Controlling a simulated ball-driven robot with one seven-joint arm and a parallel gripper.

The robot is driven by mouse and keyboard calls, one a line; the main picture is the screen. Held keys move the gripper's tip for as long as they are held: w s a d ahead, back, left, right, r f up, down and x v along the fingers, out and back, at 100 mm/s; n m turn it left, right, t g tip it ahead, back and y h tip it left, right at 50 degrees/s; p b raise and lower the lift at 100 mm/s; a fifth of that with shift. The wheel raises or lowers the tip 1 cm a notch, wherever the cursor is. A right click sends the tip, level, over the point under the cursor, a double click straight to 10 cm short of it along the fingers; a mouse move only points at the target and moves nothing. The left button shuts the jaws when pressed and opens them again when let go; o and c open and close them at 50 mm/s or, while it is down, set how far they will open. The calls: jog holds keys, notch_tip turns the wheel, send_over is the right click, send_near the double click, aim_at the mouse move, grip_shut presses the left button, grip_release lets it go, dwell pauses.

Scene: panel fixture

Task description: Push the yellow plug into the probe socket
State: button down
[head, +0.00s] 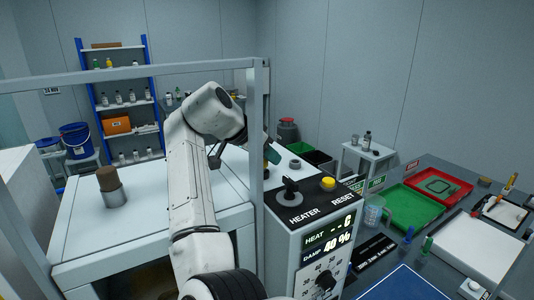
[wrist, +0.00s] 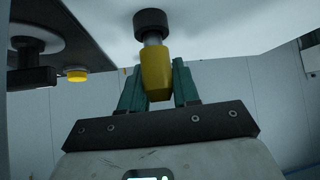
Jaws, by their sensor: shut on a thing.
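My gripper (wrist: 156,78) has green fingers shut on the yellow plug (wrist: 156,72), one on each side. The plug's grey metal shaft (wrist: 152,38) points at the black round socket (wrist: 150,21) on the pale panel top. The shaft's end meets the socket's ring in the wrist view; how deep it sits, if at all, I cannot tell. In the head view my gripper (head: 272,155) is over the top of the heater unit, beside a small dark ring (head: 294,163) that looks like the socket.
A black heater knob (head: 290,188) and a yellow reset button (head: 327,184) stand up from the panel near the socket. A grey frame post (head: 257,140) rises close beside my arm. A brown-topped metal cylinder (head: 112,190) stands on the white cabinet at left.

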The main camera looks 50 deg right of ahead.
jog(key=shift+f+b, duration=0.35)
jog(key=shift+f, duration=0.35)
jog(key=c, duration=0.7)
grip_release()
jog(key=shift+c, duration=0.2)
jog(key=shift+b+v, duration=1.15)
jog(key=shift+v, duration=2.6)
